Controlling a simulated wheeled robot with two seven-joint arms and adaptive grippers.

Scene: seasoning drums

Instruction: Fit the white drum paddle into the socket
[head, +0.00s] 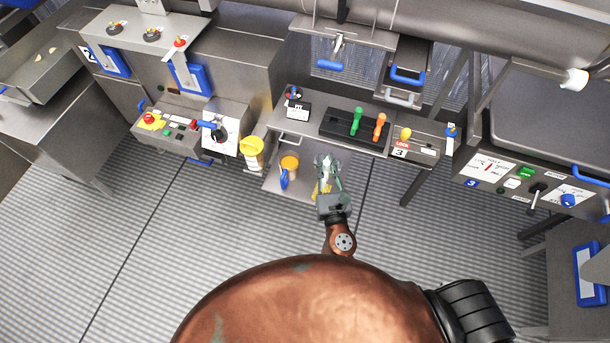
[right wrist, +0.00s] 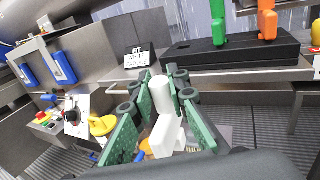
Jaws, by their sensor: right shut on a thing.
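The white drum paddle, with a round handle above a blocky part, is between the green pads of my right gripper (head: 327,168) in the right wrist view (right wrist: 167,134). My right gripper is shut on it, in front of the steel bench's upper shelf. A long black socket base (head: 338,127) lies on that shelf, also seen in the right wrist view (right wrist: 235,51). A green paddle (head: 357,118) and an orange paddle (head: 379,124) stand upright in it. The base's left part bears no paddle. The held paddle is apart from the base. My left gripper is out of view.
A "FIT WHITE PADDLE" sign (right wrist: 140,60) stands left of the base. A yellow-knobbed lock box (head: 405,143) is to its right. An orange-topped container (head: 289,163) and a blue scoop (head: 284,180) are on the lower shelf. A yellow bucket (head: 252,152) stands left.

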